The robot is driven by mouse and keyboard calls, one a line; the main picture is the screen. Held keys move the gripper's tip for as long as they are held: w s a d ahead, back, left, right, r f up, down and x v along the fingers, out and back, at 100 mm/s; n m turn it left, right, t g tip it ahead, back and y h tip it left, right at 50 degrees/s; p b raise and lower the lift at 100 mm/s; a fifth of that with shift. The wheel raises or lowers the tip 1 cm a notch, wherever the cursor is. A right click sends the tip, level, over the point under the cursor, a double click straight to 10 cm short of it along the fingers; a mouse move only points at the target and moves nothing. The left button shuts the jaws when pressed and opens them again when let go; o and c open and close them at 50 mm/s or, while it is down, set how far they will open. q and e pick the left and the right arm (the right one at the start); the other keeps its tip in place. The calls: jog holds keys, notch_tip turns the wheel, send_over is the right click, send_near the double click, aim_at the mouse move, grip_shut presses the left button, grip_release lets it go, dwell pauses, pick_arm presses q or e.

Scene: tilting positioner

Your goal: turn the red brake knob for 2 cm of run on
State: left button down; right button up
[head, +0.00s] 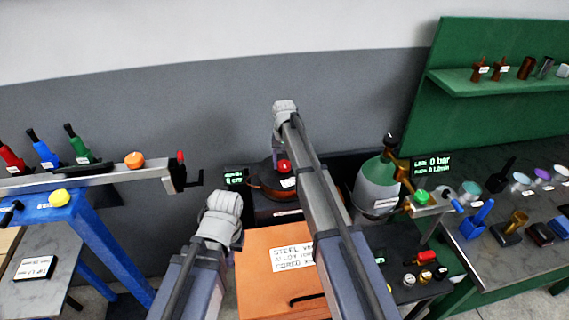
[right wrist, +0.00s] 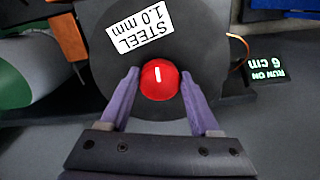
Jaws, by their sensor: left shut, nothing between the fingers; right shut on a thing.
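The red brake knob (right wrist: 160,80) has a white line on its face, roughly vertical in the right wrist view. My right gripper (right wrist: 159,84) has its purple fingers on both sides of the knob and is shut on it. In the head view the red knob (head: 284,166) shows beside my right arm. The run-on display (right wrist: 267,74) reads 6 cm, upside down in the right wrist view; it is also in the head view (head: 236,178). My left gripper (head: 237,243) is shut and empty, mostly hidden by its wrist, left of the orange box.
A dark round disc (right wrist: 215,40) with a steel 1.0 mm label lies behind the knob. The orange box (head: 268,262) stands in front. A green-grey gas cylinder (head: 377,185) stands to the right. A blue stand (head: 85,222) is at left.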

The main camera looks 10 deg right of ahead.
aim_at(283, 165)
jog(key=m, duration=0.5)
jog(key=shift+a, duration=0.1)
jog(key=shift+m, duration=0.4)
dwell(0.3)
jog(key=o, duration=1.4)
notch_tip(283, 165, up, 8)
jog(key=p, duration=0.8)
jog(key=shift+f, duration=0.1)
